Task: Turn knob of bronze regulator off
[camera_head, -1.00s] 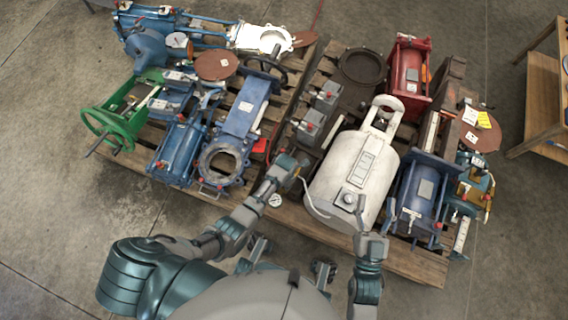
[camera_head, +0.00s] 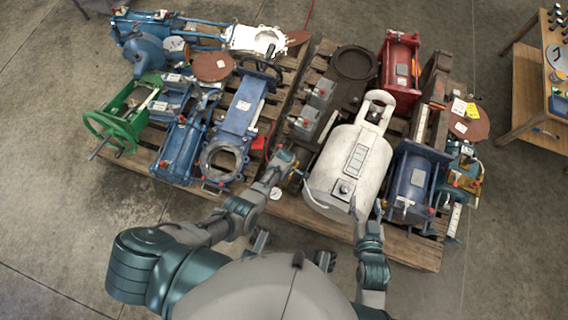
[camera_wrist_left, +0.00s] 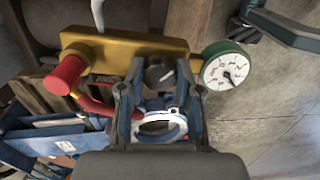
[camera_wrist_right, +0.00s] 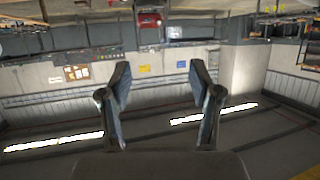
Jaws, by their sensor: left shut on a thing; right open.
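The bronze regulator (camera_wrist_left: 110,52) shows close up in the left wrist view as a yellow-brown block. A red handle (camera_wrist_left: 64,76) is on its left and a round white dial gauge (camera_wrist_left: 226,68) on its right. Its dark knob (camera_wrist_left: 158,74) sits between the fingers of my left gripper (camera_wrist_left: 158,80), which is shut on it. In the head view my left gripper (camera_head: 284,160) is left of the white tank (camera_head: 345,170) and hides most of the regulator. My right gripper (camera_head: 378,210) is beside the tank's lower right; the right wrist view shows its fingers (camera_wrist_right: 160,88) apart and empty.
Wooden pallets (camera_head: 295,211) carry blue valves, a green handwheel frame (camera_head: 110,122), a red cylinder (camera_head: 399,72) and a blue cylinder (camera_head: 414,182), close around both arms. A wooden table (camera_head: 520,95) stands at the right. The concrete floor at left is clear.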

